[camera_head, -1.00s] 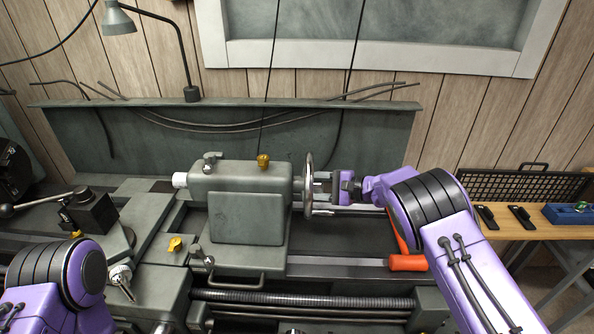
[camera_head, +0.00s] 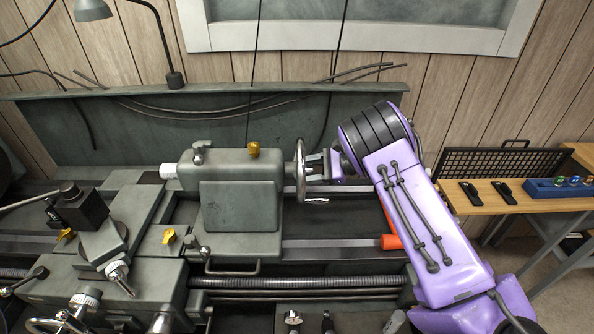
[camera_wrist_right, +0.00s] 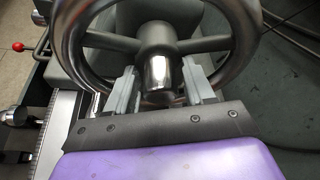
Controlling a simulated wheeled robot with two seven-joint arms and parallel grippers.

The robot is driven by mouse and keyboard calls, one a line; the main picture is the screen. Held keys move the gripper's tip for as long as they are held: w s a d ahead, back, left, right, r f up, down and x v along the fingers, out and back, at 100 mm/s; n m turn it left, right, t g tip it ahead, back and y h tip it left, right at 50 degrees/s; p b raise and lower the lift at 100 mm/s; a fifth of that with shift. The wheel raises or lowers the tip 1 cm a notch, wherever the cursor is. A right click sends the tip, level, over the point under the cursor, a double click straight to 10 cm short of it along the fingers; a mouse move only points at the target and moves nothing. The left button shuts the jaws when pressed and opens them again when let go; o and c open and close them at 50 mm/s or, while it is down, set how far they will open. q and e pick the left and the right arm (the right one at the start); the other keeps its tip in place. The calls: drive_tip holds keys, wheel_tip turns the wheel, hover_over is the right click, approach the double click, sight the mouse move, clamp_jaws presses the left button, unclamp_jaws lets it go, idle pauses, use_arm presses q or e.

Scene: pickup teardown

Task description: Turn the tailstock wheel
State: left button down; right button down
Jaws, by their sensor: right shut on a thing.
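The tailstock (camera_head: 242,200) is a grey-green block on the lathe bed. Its chrome wheel (camera_head: 300,170) stands upright at the right end, seen nearly edge-on in the head view. A chrome handle (camera_head: 316,200) sticks out low on it. In the wrist view the wheel (camera_wrist_right: 76,52) shows its rim, spokes and shiny hub (camera_wrist_right: 158,72). My right gripper (camera_head: 313,168) is at the wheel from the right. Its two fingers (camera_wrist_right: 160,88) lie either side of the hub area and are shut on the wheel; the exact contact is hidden. My left gripper is out of view.
An orange-red grip (camera_head: 391,242) lies on the bed below my right forearm. The carriage and tool post (camera_head: 85,207) stand left of the tailstock. A wooden bench (camera_head: 470,213) with black tools and a blue holder (camera_head: 556,189) stands at the right.

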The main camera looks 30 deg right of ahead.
idle(0.3)
drive_tip(key=c, duration=0.7)
unclamp_jaws()
drive_tip(key=shift+c, duration=0.2)
drive_tip(key=b+v, duration=0.3)
drive_tip(key=v, duration=0.7)
drive_tip(key=shift+s+d, duration=0.2)
drive_tip(key=shift+s, duration=0.05)
